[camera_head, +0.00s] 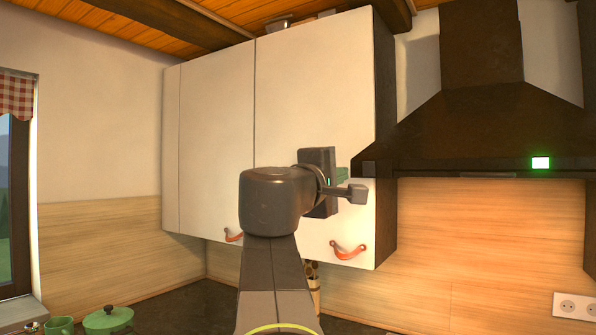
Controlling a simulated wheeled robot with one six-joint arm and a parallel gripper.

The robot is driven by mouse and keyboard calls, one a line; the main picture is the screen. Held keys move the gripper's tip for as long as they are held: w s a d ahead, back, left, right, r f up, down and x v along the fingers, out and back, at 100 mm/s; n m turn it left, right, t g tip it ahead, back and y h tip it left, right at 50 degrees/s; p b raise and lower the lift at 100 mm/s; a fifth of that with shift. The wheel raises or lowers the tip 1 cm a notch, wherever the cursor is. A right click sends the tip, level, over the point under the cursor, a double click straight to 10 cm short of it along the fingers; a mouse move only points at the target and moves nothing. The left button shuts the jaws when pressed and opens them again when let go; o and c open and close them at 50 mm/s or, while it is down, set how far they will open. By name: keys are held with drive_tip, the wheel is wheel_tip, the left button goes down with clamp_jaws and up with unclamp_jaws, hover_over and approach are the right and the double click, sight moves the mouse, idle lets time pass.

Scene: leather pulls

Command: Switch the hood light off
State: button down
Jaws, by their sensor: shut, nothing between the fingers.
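The dark brown range hood (480,118) fills the upper right. The wall below the hood glows warm, as if lit from above. My gripper (357,194) is shut and empty, pointing right, just below and left of the hood's left end in the picture. I cannot tell its depth from the hood. My arm hides part of the cabinet behind it.
White wall cabinets (212,140) with leather pulls (348,250) hang left of the hood. A green lidded pot (108,319) and a green mug (59,326) stand on the counter at lower left. A socket (574,306) is at lower right. Space below the hood looks clear.

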sight(368, 164)
drive_tip(key=p+x, duration=0.3)
drive_tip(key=x, duration=1)
drive_tip(key=shift+w+d+p, duration=0.15)
drive_tip(key=shift+w+p, duration=0.05)
drive_tip(key=shift+p, duration=0.15)
drive_tip(key=shift+w, duration=0.1)
drive_tip(key=shift+r, duration=0.2)
